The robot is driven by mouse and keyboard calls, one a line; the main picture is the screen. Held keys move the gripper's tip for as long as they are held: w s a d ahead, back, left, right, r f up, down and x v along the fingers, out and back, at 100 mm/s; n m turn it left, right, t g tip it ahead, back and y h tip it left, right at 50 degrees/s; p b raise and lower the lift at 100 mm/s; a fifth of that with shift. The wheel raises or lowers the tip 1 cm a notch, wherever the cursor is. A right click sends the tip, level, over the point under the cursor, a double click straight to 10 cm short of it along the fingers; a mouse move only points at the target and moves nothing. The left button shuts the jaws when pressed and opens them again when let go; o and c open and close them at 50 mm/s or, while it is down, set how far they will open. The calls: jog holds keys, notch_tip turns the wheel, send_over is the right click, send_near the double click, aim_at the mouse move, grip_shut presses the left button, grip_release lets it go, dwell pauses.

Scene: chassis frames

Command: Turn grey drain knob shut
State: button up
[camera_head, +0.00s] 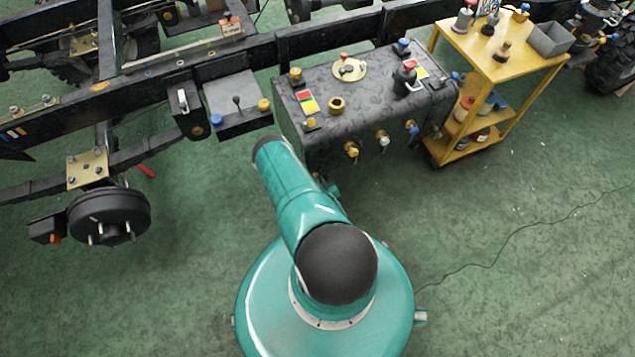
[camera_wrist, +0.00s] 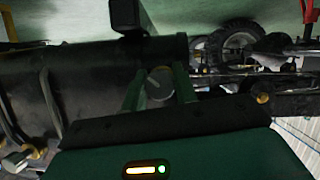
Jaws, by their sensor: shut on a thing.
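In the wrist view my gripper (camera_wrist: 160,82) has its two green fingers on either side of a round grey knob (camera_wrist: 160,84), shut on it. The knob sits against the dark tank (camera_wrist: 95,70), close to the tank's end. How far the knob is turned cannot be told in this dim, small view. In the head view the black tank (camera_head: 345,105) stands beyond my arm. My gripper and the gripped knob are not visible there, as my teal arm hides that area.
Yellow (camera_head: 351,149), pale (camera_head: 383,140) and blue (camera_head: 411,127) fittings stick out from the tank's front. A yellow cart (camera_head: 490,60) stands to the right. The chassis frame (camera_head: 250,52) runs behind, with a wheel hub (camera_head: 108,215) at left.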

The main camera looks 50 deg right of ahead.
jog(key=m+y, duration=0.1)
jog(key=m, duration=0.1)
jog(key=m+t+y, duration=0.1)
jog(key=shift+d+m+t, duration=0.15)
jog(key=shift+m+t, duration=0.15)
jog(key=shift+m, duration=0.1)
jog(key=shift+m+t+y, duration=0.6)
jog(key=shift+m+y, duration=0.2)
jog(key=shift+m, duration=0.6)
jog(key=shift+w, duration=0.1)
jog(key=o, duration=1)
jog(key=shift+c, duration=0.2)
jog(key=v, duration=1.4)
